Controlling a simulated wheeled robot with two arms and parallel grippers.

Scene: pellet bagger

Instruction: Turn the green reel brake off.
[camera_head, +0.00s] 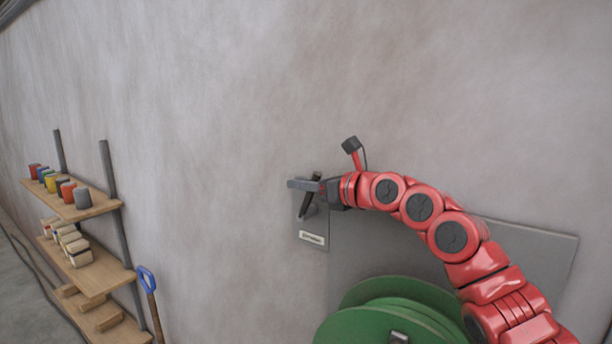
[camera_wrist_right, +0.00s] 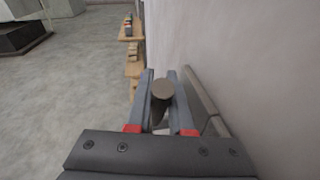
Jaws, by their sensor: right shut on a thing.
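The green reel (camera_head: 392,318) is at the bottom of the head view, in front of a grey panel on the wall. Above and left of it, a dark brake lever (camera_head: 307,207) stands on a small plate with a white label (camera_head: 312,238). My right gripper (camera_head: 308,185) is at the lever, with its fingers around it. In the right wrist view, the lever's round brown-grey end (camera_wrist_right: 163,89) sits between the two fingers of my right gripper (camera_wrist_right: 162,96), which is shut on it. The lever looks tilted in the head view. The label's text is too small to read. My left gripper is out of view.
Wooden shelves (camera_head: 98,272) with several coloured cans and pale blocks stand at the left. The grey panel (camera_head: 535,252) lies behind my right arm. The wall above is bare.

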